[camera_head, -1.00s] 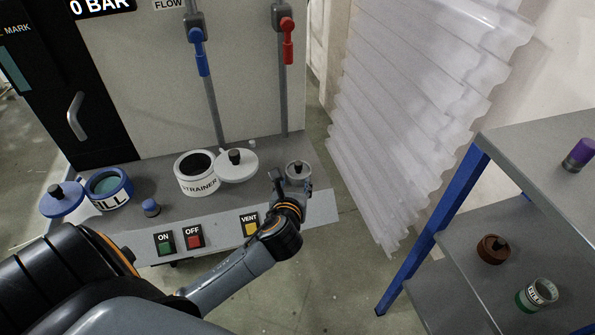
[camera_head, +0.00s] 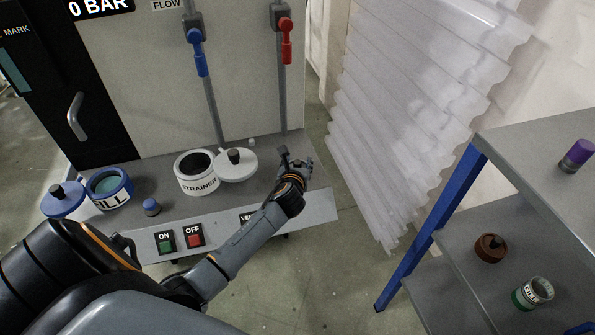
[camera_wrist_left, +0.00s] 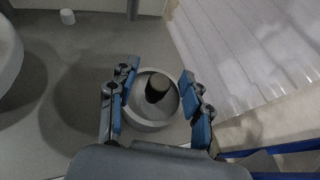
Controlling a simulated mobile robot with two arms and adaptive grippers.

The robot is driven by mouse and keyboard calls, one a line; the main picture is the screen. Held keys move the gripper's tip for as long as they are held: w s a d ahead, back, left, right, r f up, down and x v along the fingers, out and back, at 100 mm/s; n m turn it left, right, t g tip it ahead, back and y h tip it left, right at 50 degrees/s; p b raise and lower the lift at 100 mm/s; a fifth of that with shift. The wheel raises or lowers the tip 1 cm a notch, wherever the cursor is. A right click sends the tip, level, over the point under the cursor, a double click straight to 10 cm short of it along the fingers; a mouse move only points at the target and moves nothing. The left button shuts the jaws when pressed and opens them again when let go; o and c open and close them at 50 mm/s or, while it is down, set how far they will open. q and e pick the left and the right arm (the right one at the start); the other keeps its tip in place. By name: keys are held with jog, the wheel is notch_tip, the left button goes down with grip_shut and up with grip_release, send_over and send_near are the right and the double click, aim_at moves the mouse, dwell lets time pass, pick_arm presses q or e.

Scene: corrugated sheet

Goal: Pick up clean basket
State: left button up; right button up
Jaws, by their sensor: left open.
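A small round pale basket (camera_wrist_left: 150,118) with a dark upright knob (camera_wrist_left: 157,88) stands on the grey bench top in the left wrist view. My left gripper (camera_head: 297,158) is over the right end of the bench and hides the basket in the head view. In the left wrist view the open left gripper (camera_wrist_left: 160,72) has one finger on each side of the basket, with the knob between them. I cannot tell whether the fingers touch it. My right gripper is not in view.
The white strainer pot (camera_head: 195,184) and its lid (camera_head: 240,170) are left of the gripper. The blue fill pot (camera_head: 110,200) is farther left. Corrugated sheets (camera_head: 400,120) stand behind to the right. A shelf (camera_head: 530,160) holds a green-based container (camera_head: 533,293).

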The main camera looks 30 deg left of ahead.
pick_arm(q)
jog(key=shift+w+f, duration=0.1)
grip_shut()
jog(key=shift+r, duration=0.2)
